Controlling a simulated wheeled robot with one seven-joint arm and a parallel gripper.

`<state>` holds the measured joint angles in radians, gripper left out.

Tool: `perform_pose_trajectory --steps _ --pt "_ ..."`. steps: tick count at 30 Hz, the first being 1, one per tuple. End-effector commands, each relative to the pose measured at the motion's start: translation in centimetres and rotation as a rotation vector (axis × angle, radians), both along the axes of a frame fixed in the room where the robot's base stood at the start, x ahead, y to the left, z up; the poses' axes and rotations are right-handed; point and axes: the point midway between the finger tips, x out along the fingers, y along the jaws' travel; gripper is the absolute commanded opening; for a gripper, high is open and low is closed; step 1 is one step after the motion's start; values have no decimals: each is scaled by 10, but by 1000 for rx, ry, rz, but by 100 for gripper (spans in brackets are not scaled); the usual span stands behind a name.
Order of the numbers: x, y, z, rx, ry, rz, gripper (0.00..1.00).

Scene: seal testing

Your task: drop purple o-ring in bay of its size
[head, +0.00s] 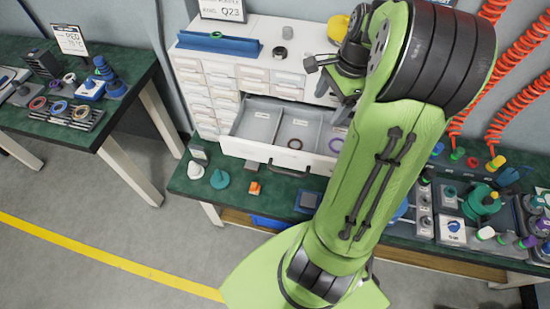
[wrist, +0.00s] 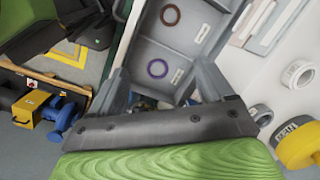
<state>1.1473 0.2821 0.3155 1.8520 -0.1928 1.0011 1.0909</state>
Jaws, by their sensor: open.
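The purple o-ring (head: 336,145) lies flat in the right bay of the open drawer (head: 262,159). It also shows in the wrist view (wrist: 157,69), on the grey bay floor beside a small white label too small to read. A dark brown ring (head: 295,144) lies in the middle bay, past a divider; the wrist view shows it too (wrist: 171,15). The left bay looks empty of rings. My gripper (wrist: 163,70) is open and empty, its fingers apart on either side of the purple ring in the picture. In the head view my arm hides part of the drawer's right side.
The white drawer cabinet (head: 193,90) carries a blue tray (head: 218,43), a black cap (head: 281,52) and a yellow roll (head: 338,28). A teal cone (head: 219,179) and an orange block (head: 254,188) stand on the green bench before it. Several fittings crowd the right side.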

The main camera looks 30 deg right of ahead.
Motion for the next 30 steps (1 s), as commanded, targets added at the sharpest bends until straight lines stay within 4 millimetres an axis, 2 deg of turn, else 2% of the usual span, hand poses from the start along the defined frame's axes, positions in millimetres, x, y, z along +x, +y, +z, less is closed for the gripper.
perform_pose_trajectory --steps 1,3,6,9,12,15,17,30 --pt "6 37 19 -79 -8 175 81" --pt "5 85 39 -184 -30 426 81" --pt "-14 150 64 -334 -88 803 81" --pt "-48 201 76 -471 -180 1168 81" --pt "-79 228 76 -569 -272 1450 81" --pt "-97 240 72 -624 -336 1616 81" --pt "-102 242 71 -639 -354 1661 81" --pt "-102 243 71 -643 -355 1674 81"
